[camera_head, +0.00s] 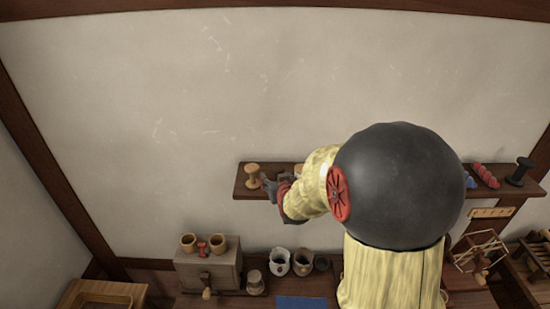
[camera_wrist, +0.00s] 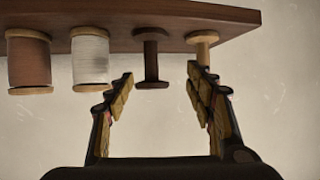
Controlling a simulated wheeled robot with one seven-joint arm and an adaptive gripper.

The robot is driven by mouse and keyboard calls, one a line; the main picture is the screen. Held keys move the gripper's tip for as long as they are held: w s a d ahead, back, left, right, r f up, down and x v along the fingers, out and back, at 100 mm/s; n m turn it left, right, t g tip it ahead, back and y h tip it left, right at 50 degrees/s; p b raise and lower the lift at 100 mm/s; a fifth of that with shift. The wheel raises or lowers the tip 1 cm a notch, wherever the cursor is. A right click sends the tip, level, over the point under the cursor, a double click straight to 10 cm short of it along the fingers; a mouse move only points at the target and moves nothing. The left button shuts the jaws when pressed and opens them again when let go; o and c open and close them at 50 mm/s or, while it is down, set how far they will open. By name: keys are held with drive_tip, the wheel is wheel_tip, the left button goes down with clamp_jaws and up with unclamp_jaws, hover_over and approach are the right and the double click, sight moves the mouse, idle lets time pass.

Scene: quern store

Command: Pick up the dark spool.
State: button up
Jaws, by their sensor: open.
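In the wrist view, which shows the shelf upside down, a dark brown bare spool (camera_wrist: 151,57) stands on the wooden shelf (camera_wrist: 125,15). It appears between the two fingertips of my open gripper (camera_wrist: 160,76), nearer the left one, with clear gaps on both sides. The fingers do not touch it; the exact distance ahead is hard to tell. In the head view my gripper (camera_head: 270,187) is at the front of the shelf's left part, and the dark brown spool is hidden or too small to tell.
A pale wooden spool (camera_wrist: 202,48) stands close behind the right fingertip. A white-thread spool (camera_wrist: 90,60) and a brown-thread spool (camera_wrist: 29,62) stand to the left. Red twisted skeins (camera_head: 485,176) lie farther along.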

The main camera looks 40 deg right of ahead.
sight(275, 166)
drive_tip(key=shift+w+d+r+p, duration=0.15)
drive_tip(key=shift+w+d+r, duration=0.1)
drive_tip(key=shift+d, duration=0.2)
drive_tip(key=shift+w+d+r+p, duration=0.15)
drive_tip(key=shift+w+d, duration=0.05)
drive_tip(key=shift+d, duration=0.2)
drive_tip(key=shift+w+d+f, duration=0.1)
drive_tip(key=shift+w+d, duration=0.15)
drive_tip(key=shift+w, duration=0.1)
drive_tip(key=shift+p+x, duration=1)
drive_tip(key=shift+x, duration=2.6)
drive_tip(key=shift+h, duration=0.3)
drive_tip(key=shift+d, duration=0.1)
drive_tip(key=shift+c, duration=0.4)
drive_tip(key=c, duration=1.1)
drive_tip(key=shift+c, duration=0.5)
